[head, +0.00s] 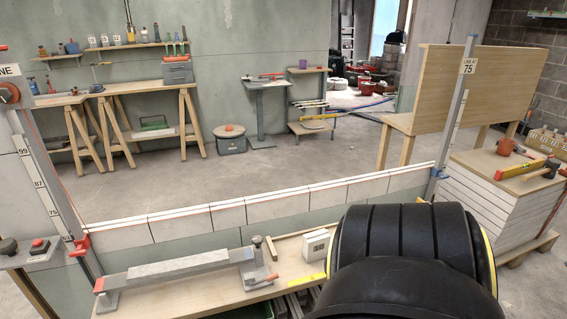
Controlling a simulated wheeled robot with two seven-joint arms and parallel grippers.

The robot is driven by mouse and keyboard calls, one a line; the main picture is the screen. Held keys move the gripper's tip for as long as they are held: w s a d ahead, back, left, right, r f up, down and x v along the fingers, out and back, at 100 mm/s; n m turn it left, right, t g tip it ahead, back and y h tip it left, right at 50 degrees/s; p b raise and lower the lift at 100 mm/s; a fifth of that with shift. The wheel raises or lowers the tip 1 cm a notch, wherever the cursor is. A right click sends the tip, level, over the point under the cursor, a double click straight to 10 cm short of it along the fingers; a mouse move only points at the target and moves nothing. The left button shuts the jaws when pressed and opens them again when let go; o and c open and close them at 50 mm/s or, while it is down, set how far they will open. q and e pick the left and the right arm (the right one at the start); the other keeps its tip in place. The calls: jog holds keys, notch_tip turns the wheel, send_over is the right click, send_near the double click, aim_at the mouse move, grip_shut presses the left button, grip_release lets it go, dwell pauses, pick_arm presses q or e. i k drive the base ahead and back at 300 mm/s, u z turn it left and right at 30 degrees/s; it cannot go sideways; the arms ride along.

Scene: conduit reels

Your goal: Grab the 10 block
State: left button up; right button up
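I cannot make out a block clearly marked 10. Several small white blocks with dark numbers stand on the back wall shelf, one of them a numbered block (104,40); their digits are too small to read surely. More pale numbered blocks (545,138) sit in a row at the far right, also too small to read. A plain-looking white block (316,245) stands on the near wooden bench, with a faint mark I cannot read. Neither of my grippers is in view. A large black rounded part, probably my own arm, hides the lower right.
A low block wall (228,216) with a string line runs across behind the near bench (200,294). A grey bar in a clamp jig (180,268) lies on that bench. Upright posts stand at both ends. A stack of white boards (482,192) stands right. Open floor lies beyond.

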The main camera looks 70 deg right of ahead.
aim_at(315, 243)
jog(key=z, duration=2.5)
